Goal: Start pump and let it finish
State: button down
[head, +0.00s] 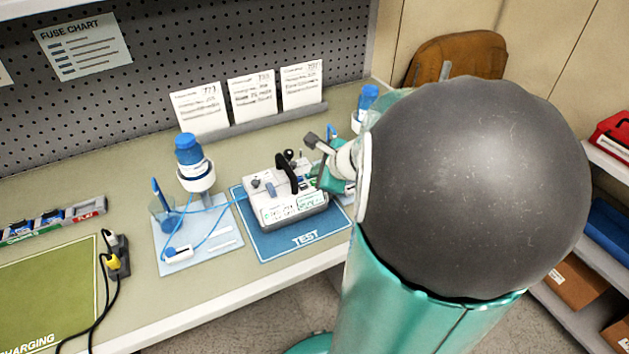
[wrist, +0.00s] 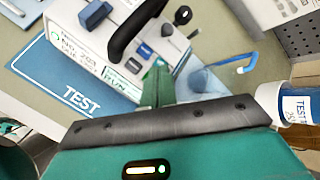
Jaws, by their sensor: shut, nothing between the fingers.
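The white infusion pump (head: 288,212), with a black handle, stands on the blue TEST mat (head: 305,245). In the wrist view the pump (wrist: 90,48) is at the upper left, with dark blue buttons and a green RUN label (wrist: 122,75) on it. My gripper (wrist: 157,88) is shut and empty, its teal fingertips pointing at the pump's edge close to the RUN label. I cannot tell whether they touch it. In the head view my gripper (head: 326,180) is at the pump's right side, partly hidden. A blue tube (head: 215,220) runs left from the pump.
A blue-capped bottle (head: 190,155) sits in a white holder over a pale tray (head: 198,252), left of the pump. Another blue-topped bottle (head: 367,98) stands behind my arm. Three cards (head: 252,97) stand at the back. A black cable (head: 102,290) crosses the bench's front left.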

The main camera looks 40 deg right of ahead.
jog(key=shift+r, duration=2.5)
jog(key=s+a+r+n+g+y, duration=0.1)
jog(key=a+r+n+y, duration=0.1)
jog(key=a+n, duration=0.6)
jog(key=s+a+r+n+g+y, duration=0.1)
jog(key=a+r+n, duration=0.1)
jog(key=a+n, duration=0.7)
jog(key=s+a+r+n+g+h, duration=0.1)
jog(key=s+a+n+h, duration=0.1)
jog(key=s+a+n, duration=0.5)
jog(key=a+n, duration=0.3)
jog(key=n, duration=0.1)
jog(key=shift+s+g, duration=0.3)
dwell(2.4)
